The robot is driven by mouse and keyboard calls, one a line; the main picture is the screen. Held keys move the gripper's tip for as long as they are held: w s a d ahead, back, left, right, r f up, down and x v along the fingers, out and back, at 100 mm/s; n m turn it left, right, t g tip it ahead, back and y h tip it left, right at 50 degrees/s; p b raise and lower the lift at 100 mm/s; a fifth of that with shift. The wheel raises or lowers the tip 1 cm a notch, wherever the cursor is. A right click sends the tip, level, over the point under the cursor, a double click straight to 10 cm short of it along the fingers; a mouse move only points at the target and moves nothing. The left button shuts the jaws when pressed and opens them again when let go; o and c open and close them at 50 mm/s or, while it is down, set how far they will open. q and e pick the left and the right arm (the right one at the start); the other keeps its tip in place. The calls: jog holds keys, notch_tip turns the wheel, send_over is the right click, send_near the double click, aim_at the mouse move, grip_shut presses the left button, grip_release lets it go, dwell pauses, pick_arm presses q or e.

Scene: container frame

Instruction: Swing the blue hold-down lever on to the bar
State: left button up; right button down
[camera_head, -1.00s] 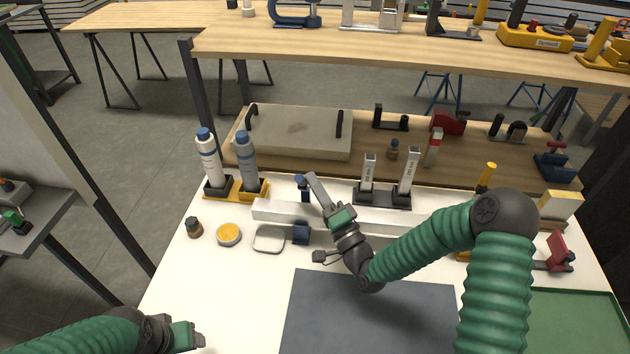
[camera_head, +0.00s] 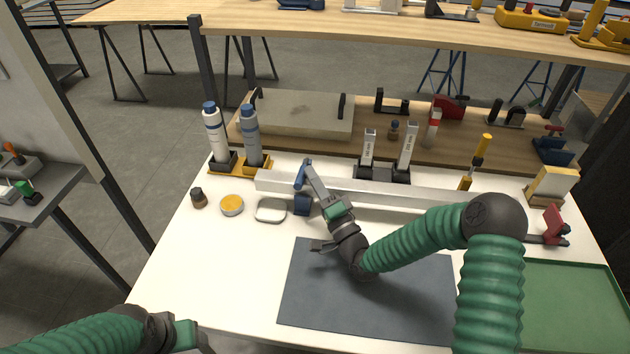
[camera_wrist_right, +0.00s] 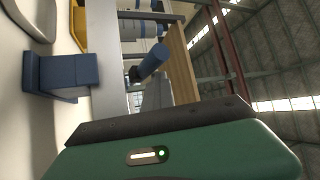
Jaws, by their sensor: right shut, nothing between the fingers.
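The pale bar (camera_head: 400,189) lies across the white table. The blue hold-down lever (camera_head: 300,178) stands tilted at the bar's left part, above its blue base block (camera_head: 302,204) on the near side. The wrist view shows the lever's round blue shaft (camera_wrist_right: 153,62) slanting beyond the bar (camera_wrist_right: 105,50), and the blue base block (camera_wrist_right: 65,74). My right gripper (camera_head: 310,168) is shut and empty, its tip right beside the lever's top; contact is unclear. My left gripper (camera_head: 196,337) is low at the left, its finger opening not readable.
A jar (camera_head: 198,197), yellow tin (camera_head: 231,205) and dish (camera_head: 270,210) sit front left.

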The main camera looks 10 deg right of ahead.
jog(key=shift+w+d+f, duration=0.1)
jog(key=shift+w+f, duration=0.3)
jog(key=shift+w, duration=0.15)
jog(key=r+v, duration=0.1)
jog(key=v, duration=0.7)
jog(key=s+r+v, duration=0.1)
jog(key=r+v, duration=0.1)
jog(key=v, duration=0.6)
jog(key=shift+s+d+r, duration=0.2)
jog(key=shift+s+r, duration=0.05)
jog(key=shift+s, duration=0.05)
